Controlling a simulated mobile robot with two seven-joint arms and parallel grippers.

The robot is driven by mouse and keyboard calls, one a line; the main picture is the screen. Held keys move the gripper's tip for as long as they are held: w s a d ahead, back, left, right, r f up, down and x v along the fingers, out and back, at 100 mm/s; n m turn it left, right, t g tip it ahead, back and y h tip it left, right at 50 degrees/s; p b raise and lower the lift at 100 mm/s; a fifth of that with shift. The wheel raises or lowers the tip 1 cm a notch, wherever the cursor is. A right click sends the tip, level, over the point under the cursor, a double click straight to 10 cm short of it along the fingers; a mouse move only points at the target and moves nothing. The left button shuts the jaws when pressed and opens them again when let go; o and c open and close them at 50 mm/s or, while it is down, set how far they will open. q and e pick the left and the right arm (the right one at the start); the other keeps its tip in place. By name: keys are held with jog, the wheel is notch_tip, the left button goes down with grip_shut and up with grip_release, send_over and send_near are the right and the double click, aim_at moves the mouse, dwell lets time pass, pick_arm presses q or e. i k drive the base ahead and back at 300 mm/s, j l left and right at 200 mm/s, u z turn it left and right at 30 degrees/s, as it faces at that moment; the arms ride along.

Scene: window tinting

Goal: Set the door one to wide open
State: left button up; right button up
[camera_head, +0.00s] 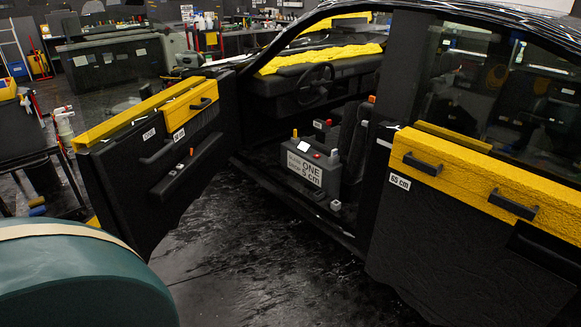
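A dark car fills the middle and right. Its front door (160,170), with a yellow-topped inner panel and a black handle (200,104), is swung out from the body on the left. A rear door (470,235) with yellow trim, black handles and a "65 cm" label (400,182) is on the right and looks closed. I cannot tell which door is door one from a label on it. Neither of my grippers shows in the head view.
A large teal rounded object (80,285) with a beige band is close at lower left, in front of the open door. A dark cart (35,140) with bottles stands behind the door at left. Dark, shiny floor (260,265) is clear between the open door and the car.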

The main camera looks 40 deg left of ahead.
aim_at(133, 198)
jog(key=j+u, duration=0.1)
jog(key=j, duration=0.3)
jog(key=i+j+u, duration=0.15)
jog(key=j, duration=0.25)
jog(key=i+j+u, duration=0.1)
jog(key=j, duration=0.3)
jog(key=i+j+u, duration=0.15)
jog(key=j, duration=0.25)
jog(key=i+j+u, duration=0.1)
jog(key=j, duration=0.3)
jog(key=i, duration=0.7)
